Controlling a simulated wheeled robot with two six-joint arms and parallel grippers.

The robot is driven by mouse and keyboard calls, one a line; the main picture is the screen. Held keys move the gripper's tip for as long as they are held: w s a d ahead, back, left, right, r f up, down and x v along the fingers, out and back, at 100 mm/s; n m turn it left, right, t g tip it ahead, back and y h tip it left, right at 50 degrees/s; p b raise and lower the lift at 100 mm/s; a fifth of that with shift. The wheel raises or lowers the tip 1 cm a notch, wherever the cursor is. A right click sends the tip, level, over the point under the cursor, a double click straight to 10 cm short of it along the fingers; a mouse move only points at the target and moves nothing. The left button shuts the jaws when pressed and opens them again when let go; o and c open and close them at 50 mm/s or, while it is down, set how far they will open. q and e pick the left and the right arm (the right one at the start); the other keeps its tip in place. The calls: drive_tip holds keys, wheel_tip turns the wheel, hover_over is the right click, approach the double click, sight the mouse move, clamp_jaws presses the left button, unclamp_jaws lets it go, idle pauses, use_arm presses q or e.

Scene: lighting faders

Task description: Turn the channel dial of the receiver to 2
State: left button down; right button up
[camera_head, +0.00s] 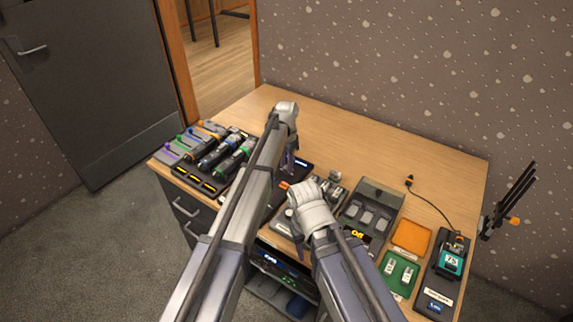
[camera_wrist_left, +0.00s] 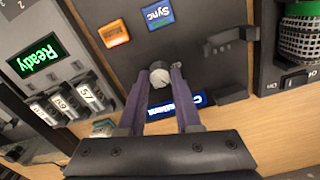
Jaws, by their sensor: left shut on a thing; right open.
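The receiver (camera_wrist_left: 213,68) is a dark panel that fills the middle of the left wrist view. Its small round grey channel dial (camera_wrist_left: 160,75) sits between the two purple fingers of my left gripper (camera_wrist_left: 162,78), which is shut on it. A blue lit display (camera_wrist_left: 186,103) lies just beside the dial, partly behind a finger; its text is inverted and I cannot read a channel number. In the head view my left gripper (camera_head: 289,164) points down at the receiver (camera_head: 303,164), largely hidden by my arms. My right gripper (camera_head: 300,228) is lower, open, its fingers mostly hidden.
An orange button (camera_wrist_left: 115,33) and a blue Sync button (camera_wrist_left: 157,14) are on the panel. A green Ready screen (camera_wrist_left: 40,57) shows beside it. Microphones (camera_head: 213,153) lie at left; a fader box (camera_head: 372,204) and a green tray (camera_head: 398,274) stand at right. The desk's back is clear.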

sight(286, 167)
use_arm(q)
drive_tip(key=c, duration=0.6)
unclamp_jaws()
drive_tip(key=shift+r, duration=0.2)
use_arm(e)
drive_tip(key=shift+r, duration=0.15)
use_arm(q)
wheel_tip(286, 167, up, 8)
drive_tip(key=p, duration=0.8)
drive_tip(key=shift+f, duration=0.3)
use_arm(e)
wheel_tip(286, 167, up, 8)
drive_tip(key=shift+f, duration=0.25)
